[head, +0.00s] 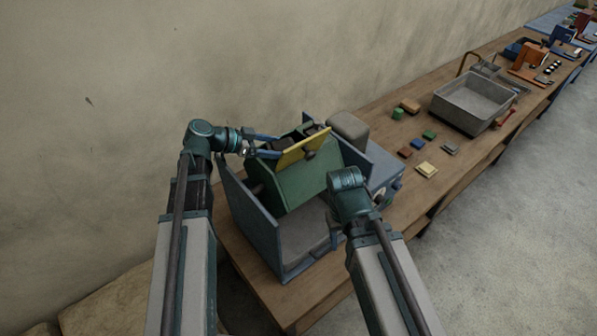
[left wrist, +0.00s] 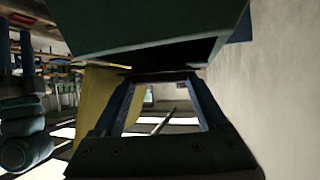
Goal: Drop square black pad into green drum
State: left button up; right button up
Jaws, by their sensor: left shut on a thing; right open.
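The green drum (head: 300,185) sits between the blue side walls of a machine on the bench. A yellow plate (head: 303,147) with a dark knob stands at its upper edge. My left gripper (head: 272,149) is at the drum's upper left, behind the yellow plate's left end. It is shut on a thin dark thing, which looks like the black pad (left wrist: 160,76), seen nearly edge-on in the left wrist view. Its shape is mostly hidden. The drum's green surface (left wrist: 150,30) is close beyond the fingertips there. My right gripper (head: 336,236) is low in front of the drum, mostly hidden by its own wrist.
The machine's blue left wall (head: 250,215) stands close to my left arm. A grey rounded block (head: 348,128) is behind the drum. Several small coloured pads, such as a yellow one (head: 426,169), lie right of it. A grey tray (head: 470,103) stands further along the bench.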

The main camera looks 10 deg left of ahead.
pick_arm(q)
jog(key=shift+f, duration=0.4)
pick_arm(e)
jog(key=shift+f, duration=0.35)
pick_arm(q)
jog(key=o, duration=1.4)
jog(key=shift+c, duration=0.2)
jog(key=shift+s+a+r, duration=0.2)
jog(key=shift+a+r, duration=0.1)
jog(key=shift+r, duration=0.05)
jog(key=p+v, duration=0.6)
jog(key=v, duration=0.7)
pick_arm(e)
notch_tip(320, 180, up, 7)
jog(key=shift+f, duration=0.2)
pick_arm(q)
jog(key=shift+w+a+f, duration=0.1)
pick_arm(e)
jog(key=shift+s+a, duration=0.1)
